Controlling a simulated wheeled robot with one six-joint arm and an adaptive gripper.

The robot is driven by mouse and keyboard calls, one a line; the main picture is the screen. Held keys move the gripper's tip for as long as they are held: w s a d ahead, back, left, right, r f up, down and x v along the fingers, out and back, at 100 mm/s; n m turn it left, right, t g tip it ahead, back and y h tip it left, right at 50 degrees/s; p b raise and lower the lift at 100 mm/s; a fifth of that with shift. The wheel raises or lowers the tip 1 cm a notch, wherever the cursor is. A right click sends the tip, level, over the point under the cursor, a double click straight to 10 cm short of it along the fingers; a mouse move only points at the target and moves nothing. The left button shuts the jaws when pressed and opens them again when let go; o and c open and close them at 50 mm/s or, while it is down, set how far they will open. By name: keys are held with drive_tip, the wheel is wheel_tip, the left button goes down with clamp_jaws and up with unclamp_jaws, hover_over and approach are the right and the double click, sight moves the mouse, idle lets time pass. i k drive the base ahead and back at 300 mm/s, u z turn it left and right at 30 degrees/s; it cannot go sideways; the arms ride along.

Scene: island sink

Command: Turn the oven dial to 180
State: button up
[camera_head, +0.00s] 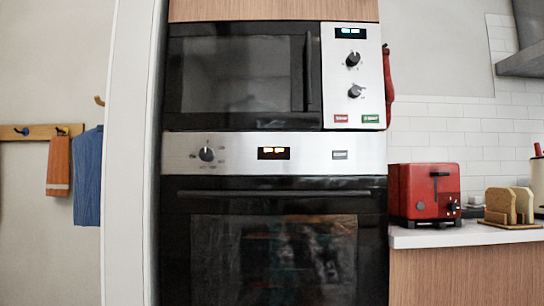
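The oven (274,245) is built into a tall cabinet, with a black glass door and a long handle (275,193). Its steel control panel (235,142) holds one round dark dial (207,154) on the left, with small marks around it that are too small to read. A small lit display (274,153) is in the middle of the panel and a grey button (340,155) is to its right. I cannot make out the dial's exact setting. My gripper is not in view.
A microwave (240,75) with two knobs of its own, the upper (353,59) and the lower (355,91), sits directly above the oven. Cloths hang at left. Nothing blocks the oven front.

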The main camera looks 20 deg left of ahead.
sight(206, 154)
drive_tip(key=z, duration=0.15)
drive_tip(key=i, duration=0.6)
drive_tip(key=u, duration=1.9)
